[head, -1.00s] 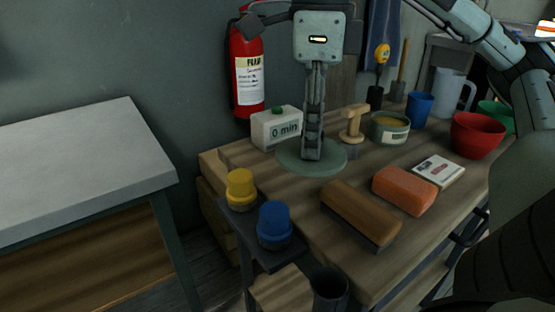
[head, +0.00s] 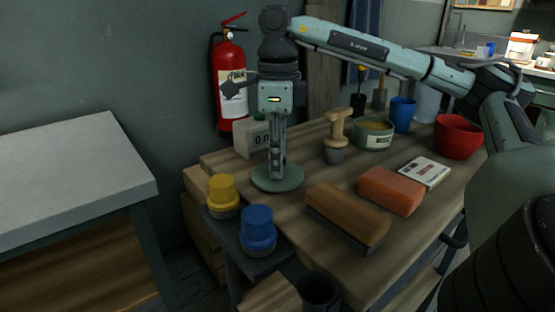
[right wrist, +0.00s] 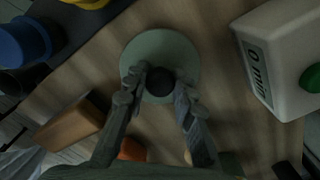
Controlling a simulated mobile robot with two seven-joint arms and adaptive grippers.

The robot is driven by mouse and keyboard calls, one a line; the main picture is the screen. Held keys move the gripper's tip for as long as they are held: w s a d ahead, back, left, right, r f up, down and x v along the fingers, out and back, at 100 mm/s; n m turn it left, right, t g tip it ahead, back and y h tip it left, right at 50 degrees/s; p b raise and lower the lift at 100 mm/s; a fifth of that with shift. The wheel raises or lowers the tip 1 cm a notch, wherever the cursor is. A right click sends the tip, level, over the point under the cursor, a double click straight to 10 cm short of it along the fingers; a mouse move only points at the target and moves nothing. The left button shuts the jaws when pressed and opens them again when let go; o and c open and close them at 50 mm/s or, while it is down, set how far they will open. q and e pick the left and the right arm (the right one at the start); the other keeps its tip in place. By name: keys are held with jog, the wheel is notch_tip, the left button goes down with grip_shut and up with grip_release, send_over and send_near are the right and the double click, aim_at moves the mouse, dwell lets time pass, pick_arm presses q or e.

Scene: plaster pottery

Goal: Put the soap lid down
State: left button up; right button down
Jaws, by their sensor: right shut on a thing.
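The soap lid (head: 262,187) is a flat grey-green disc with a dark knob. It is at or just above the left part of the wooden table, and I cannot tell whether it touches the wood. My right gripper (head: 277,172) points straight down and is shut on the knob. In the right wrist view the lid (right wrist: 160,48) lies below the fingers (right wrist: 160,88), which flank the dark knob. The open soap tin (head: 375,142), green with yellowish contents, stands further back on the table. My left gripper is not in view.
A white timer (head: 250,139) stands behind the lid. A wooden-backed brush (head: 348,212) and an orange sponge-like block (head: 391,190) lie to the right. Yellow (head: 223,195) and blue (head: 258,230) capped jars stand on a side shelf. A stamp-like wooden tool (head: 336,135) stands nearby.

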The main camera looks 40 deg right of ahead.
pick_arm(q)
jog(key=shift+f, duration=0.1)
pick_arm(e)
jog(key=shift+f, duration=0.25)
jog(key=c, duration=1.3)
grip_release()
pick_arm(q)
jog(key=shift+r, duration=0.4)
pick_arm(e)
jog(key=shift+o, duration=0.2)
jog(key=shift+r, duration=0.2)
notch_tip(320, 180, up, 9)
jog(key=shift+f+p, duration=0.15)
jog(key=shift+p, duration=0.75)
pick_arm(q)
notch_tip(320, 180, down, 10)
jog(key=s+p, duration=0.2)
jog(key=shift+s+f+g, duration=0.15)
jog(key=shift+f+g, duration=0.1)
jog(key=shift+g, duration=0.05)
pick_arm(e)
notch_tip(320, 180, up, 3)
jog(key=shift+r, duration=0.1)
